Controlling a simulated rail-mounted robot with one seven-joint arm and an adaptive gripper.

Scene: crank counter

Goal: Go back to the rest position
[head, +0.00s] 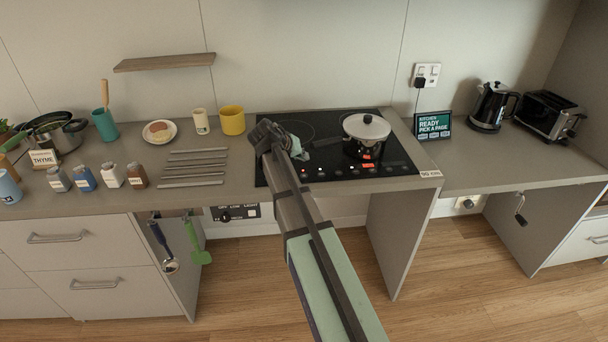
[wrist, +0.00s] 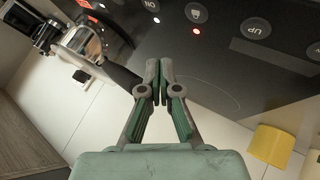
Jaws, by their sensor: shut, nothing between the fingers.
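My gripper (head: 299,149) hangs over the left part of the black hob (head: 335,172) in the head view, partly hidden by my wrist. In the wrist view my gripper (wrist: 160,66) has its two fingertips together, with nothing between them. The hob's dark glass (wrist: 215,85) with printed labels and small lights lies beyond the fingertips. My arm reaches up from the bottom middle of the head view, in front of the counter.
A yellow mug (head: 232,121), a plate (head: 160,132) and several jars stand to the left. A display (head: 433,125), kettle (head: 489,106) and toaster (head: 548,114) stand right. A shelf (head: 165,62) is above.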

